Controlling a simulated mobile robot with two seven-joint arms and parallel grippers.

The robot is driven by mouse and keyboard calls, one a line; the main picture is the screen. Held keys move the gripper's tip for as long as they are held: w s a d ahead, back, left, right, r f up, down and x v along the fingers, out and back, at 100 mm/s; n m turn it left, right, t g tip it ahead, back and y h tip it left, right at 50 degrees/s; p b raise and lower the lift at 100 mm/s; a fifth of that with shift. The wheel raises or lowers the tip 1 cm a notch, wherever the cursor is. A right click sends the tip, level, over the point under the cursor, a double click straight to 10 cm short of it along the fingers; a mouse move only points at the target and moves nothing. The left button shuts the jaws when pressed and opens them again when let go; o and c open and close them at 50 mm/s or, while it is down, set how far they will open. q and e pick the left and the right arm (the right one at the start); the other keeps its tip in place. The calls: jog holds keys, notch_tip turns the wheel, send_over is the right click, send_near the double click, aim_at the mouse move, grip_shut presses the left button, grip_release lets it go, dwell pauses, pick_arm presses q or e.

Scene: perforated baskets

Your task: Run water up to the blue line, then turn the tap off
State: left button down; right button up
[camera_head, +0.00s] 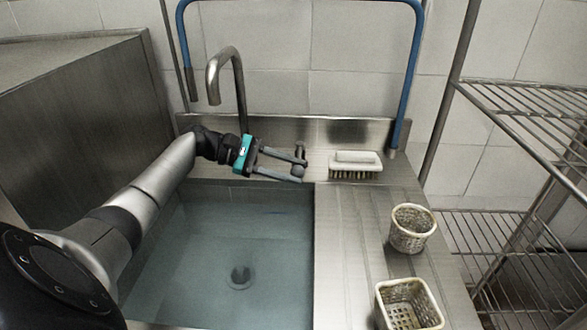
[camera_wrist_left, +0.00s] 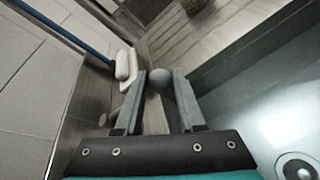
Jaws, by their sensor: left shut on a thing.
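The grey curved tap spout (camera_head: 225,72) rises behind the sink, and no stream shows below its mouth. The steel sink (camera_head: 315,235) looks filled with bluish, clear water (camera_head: 205,255); the drain shows through it. The tap handle (camera_head: 299,151) stands on the back ledge, with a grey ball knob that also shows in the left wrist view (camera_wrist_left: 160,79). My left gripper (camera_head: 301,171) is shut on this knob, a finger on each side. My right gripper is out of view.
A white scrubbing brush (camera_head: 355,164) lies on the back ledge, right of the handle. Two perforated baskets (camera_head: 411,228) (camera_head: 408,305) stand on the draining board. A blue pipe (camera_head: 410,75) arches overhead. Wire shelves (camera_head: 490,225) stand at right.

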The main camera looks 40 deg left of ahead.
pick_arm(q)
jog(key=shift+c, duration=2.2)
grip_release()
jog(key=shift+a+f, duration=0.2)
jog(key=shift+a, duration=0.05)
jog(key=p+v, duration=0.1)
jog(key=v, duration=1.1)
jog(key=shift+p, duration=0.3)
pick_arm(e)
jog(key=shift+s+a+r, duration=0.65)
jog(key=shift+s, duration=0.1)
pick_arm(q)
jog(key=shift+d, duration=0.1)
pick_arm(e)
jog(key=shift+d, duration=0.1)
